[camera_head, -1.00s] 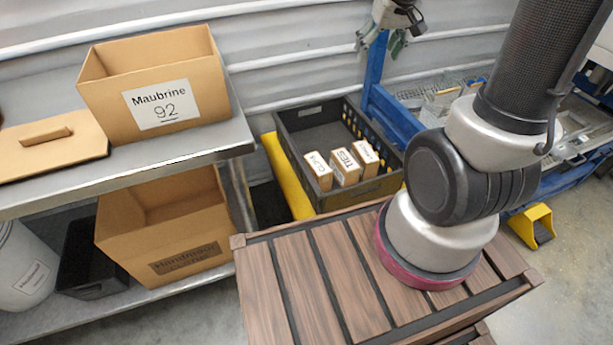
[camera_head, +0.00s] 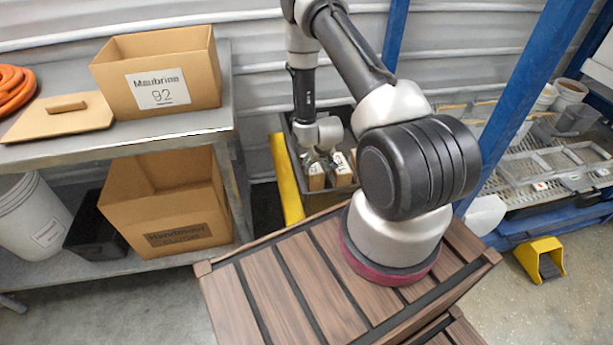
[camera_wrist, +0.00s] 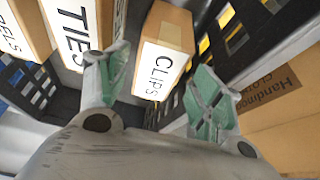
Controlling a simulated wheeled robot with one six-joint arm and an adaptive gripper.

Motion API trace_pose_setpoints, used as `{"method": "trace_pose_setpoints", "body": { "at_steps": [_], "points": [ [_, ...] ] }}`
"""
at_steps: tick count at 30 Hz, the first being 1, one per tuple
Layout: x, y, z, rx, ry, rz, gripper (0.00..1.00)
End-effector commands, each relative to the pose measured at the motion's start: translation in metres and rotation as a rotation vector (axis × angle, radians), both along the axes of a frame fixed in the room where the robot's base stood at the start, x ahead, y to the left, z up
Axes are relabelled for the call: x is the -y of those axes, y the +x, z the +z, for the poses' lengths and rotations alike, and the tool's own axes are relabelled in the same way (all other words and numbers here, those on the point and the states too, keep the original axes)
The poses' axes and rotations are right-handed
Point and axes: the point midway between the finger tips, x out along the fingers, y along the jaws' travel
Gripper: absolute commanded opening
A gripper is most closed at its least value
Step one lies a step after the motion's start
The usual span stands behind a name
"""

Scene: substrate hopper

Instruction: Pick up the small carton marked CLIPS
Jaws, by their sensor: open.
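The small CLIPS carton (camera_wrist: 167,52) is tan with a white label. It stands in the dark crate (camera_head: 357,118), at the left of a row of cartons. In the wrist view it shows between and beyond the two green-padded fingertips of my gripper (camera_wrist: 158,95). My gripper is open with nothing between its pads that I can see held. In the head view my gripper (camera_head: 322,160) reaches down into the crate over the CLIPS carton (camera_head: 316,177), partly hiding it. Whether a finger touches the carton I cannot tell.
The crate's slotted wall (camera_wrist: 225,35) is close on the other side. A shelf holds a box marked Maubrine 92 (camera_head: 200,75). A blue frame (camera_head: 515,100) stands to the right.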

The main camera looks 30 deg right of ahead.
Motion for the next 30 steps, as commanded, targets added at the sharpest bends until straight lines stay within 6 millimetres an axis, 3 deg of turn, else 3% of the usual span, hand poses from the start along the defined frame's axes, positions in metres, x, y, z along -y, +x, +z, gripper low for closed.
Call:
{"method": "trace_pose_setpoints", "body": {
  "at_steps": [15, 24, 26, 30],
  "points": [
    [0.002, 0.02, -0.067, -0.002, 0.0, 0.0, 0.66],
    [0.003, 0.023, -0.073, -0.002, 0.001, 0.0, 0.66],
    [0.003, 0.023, -0.073, -0.002, 0.001, 0.0, 0.59],
    [0.003, 0.023, -0.073, -0.002, 0.001, 0.0, 0.33]
  ]
}}
